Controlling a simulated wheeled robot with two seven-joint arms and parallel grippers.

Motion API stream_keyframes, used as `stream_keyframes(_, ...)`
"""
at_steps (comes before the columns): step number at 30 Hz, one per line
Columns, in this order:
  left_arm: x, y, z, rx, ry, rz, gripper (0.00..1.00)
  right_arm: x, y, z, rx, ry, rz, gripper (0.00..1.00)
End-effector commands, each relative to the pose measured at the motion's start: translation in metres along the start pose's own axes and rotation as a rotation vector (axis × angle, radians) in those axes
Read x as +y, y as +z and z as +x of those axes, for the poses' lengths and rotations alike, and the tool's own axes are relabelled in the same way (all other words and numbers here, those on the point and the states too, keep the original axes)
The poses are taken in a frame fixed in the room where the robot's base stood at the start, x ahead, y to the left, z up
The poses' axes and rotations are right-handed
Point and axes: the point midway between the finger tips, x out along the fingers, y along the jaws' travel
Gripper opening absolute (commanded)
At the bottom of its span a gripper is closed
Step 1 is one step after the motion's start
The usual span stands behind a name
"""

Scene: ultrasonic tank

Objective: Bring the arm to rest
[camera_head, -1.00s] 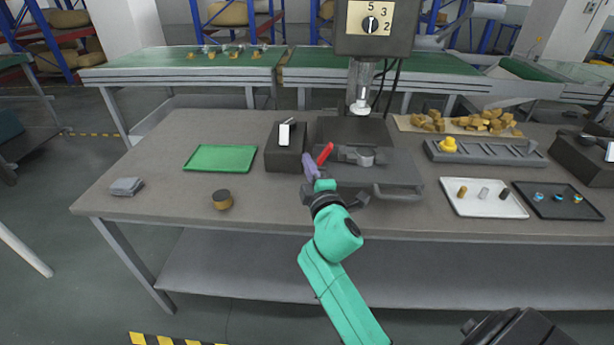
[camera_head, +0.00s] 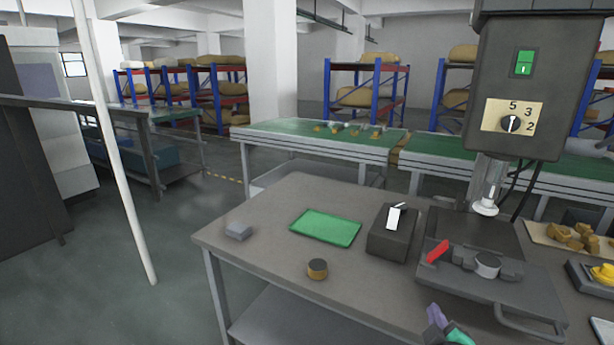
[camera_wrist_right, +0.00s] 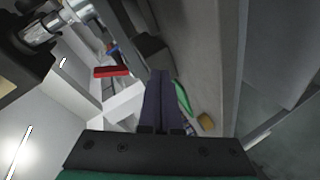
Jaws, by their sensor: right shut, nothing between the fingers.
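My right gripper (camera_head: 435,315) shows at the bottom edge of the head view, with its purple fingers and a bit of teal arm. It is in front of the machine's grey base plate (camera_head: 530,282), below the red handle (camera_head: 437,251). In the right wrist view its two purple fingers (camera_wrist_right: 160,78) lie together, shut and empty. Most of my right arm is outside the head view. My left gripper is in neither current view.
On the table (camera_head: 265,262) are a green tray (camera_head: 326,227), a dark box (camera_head: 393,238), a small round brown-topped item (camera_head: 317,268) and a grey block (camera_head: 238,231). The drill-press-like machine (camera_head: 515,95) rises at right. The table's front left is mostly clear.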

Motion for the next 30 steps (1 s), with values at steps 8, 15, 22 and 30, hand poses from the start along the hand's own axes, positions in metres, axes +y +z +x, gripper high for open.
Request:
stream_keyframes(8,0.0,0.0,0.0,0.0,0.0,0.0,1.0,-0.115,0.076,-0.061,-0.388,-0.491,0.426,0.0)
stream_keyframes(15,0.0,-0.001,0.0,0.001,0.0,0.0,1.0,-0.18,0.103,-0.124,-0.655,-0.769,0.561,0.0)
stream_keyframes(22,0.0,-0.001,-0.001,0.001,0.0,0.001,1.0,-0.251,0.141,-0.089,-0.683,-0.781,0.542,0.0)
stream_keyframes(30,0.0,-0.001,-0.002,0.001,0.0,0.002,1.0,-0.362,0.224,-0.078,-0.736,-0.813,0.509,0.0)
